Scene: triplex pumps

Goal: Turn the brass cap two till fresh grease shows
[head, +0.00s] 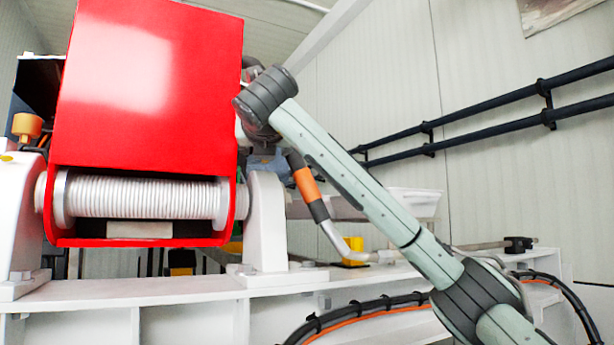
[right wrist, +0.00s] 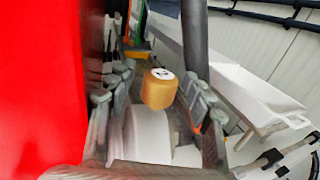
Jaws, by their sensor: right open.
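The brass cap two (right wrist: 160,88), a gold-brown cap with a white disc marked "2" on top, shows in the right wrist view. It stands above a white rounded housing (right wrist: 148,135). My right gripper (right wrist: 158,80) is open, with one finger on each side of the cap; gaps show between them in this view. I cannot tell how deep the fingertips reach. I see no grease around the cap. In the head view my right arm reaches up behind the red guard, which hides cap two. My left gripper is in neither view.
The big red guard (head: 150,85) stands close on the left of the right wrist view. A dark post (right wrist: 195,38) rises beyond the cap. Another brass-coloured cap (head: 27,126) is at far left. Black rails (head: 480,108) run along the wall, and a white tray (right wrist: 245,95) lies right.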

